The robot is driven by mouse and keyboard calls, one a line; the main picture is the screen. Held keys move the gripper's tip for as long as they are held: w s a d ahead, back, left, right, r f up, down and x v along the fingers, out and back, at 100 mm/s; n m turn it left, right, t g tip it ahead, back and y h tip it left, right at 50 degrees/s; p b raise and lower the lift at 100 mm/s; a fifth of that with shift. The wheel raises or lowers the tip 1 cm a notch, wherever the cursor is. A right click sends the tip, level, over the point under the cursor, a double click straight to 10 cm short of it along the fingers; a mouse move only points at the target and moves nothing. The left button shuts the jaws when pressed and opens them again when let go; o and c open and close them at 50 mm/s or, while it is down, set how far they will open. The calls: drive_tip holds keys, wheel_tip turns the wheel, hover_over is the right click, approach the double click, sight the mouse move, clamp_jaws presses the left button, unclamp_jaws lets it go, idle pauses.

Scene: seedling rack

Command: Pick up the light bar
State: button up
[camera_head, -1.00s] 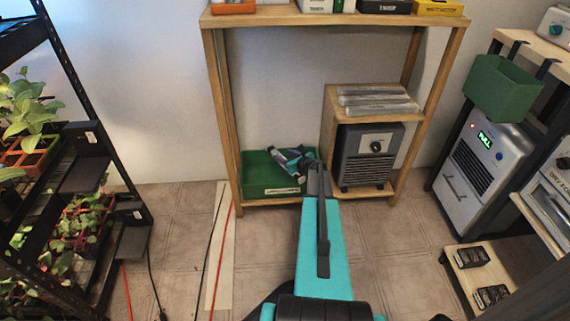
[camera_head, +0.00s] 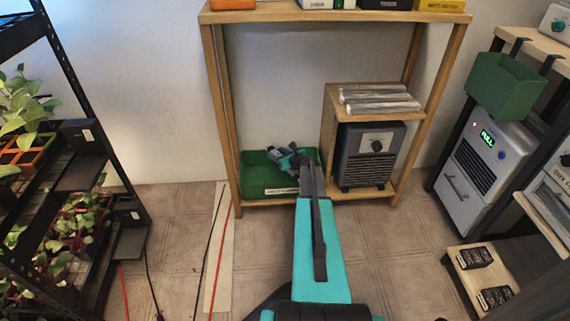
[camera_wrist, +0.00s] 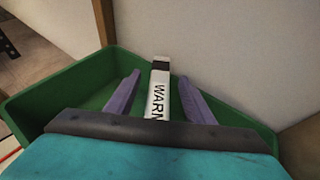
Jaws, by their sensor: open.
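A white bar with a black end and lettering that reads like "WARM" (camera_wrist: 160,88) stands or leans in the green bin (camera_wrist: 60,92), seen in the wrist view. It looks like the light bar; its lower end is hidden behind my gripper's body. My gripper (camera_wrist: 160,76) is open, with one purple finger on each side of the bar and visible gaps between. In the head view my gripper (camera_head: 284,158) is over the green bin (camera_head: 252,174) on the bottom shelf of the wooden rack. The bar cannot be made out there.
The wooden rack's post (camera_head: 221,120) stands left of the bin. A grey heater-like box (camera_head: 365,155) is to the right, under a wooden box carrying several wrapped tubes (camera_head: 380,98). Cables (camera_head: 215,240) lie on the floor. A black plant rack (camera_head: 75,80) stands left.

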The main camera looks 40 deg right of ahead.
clamp_jaws()
drive_tip(key=shift+r, duration=0.15)
drive_tip(key=shift+r+p, duration=0.55)
drive_tip(key=shift+r, duration=0.3)
wheel_tip(320, 180, up, 2)
drive_tip(key=shift+r+p, duration=0.2)
drive_tip(key=shift+p, duration=0.45)
drive_tip(key=s+a+p, duration=0.2)
drive_tip(key=s+a, duration=0.9)
drive_tip(key=shift+a+r, duration=0.3)
drive_tip(key=shift+r, duration=0.05)
drive_tip(key=shift+s, duration=0.1)
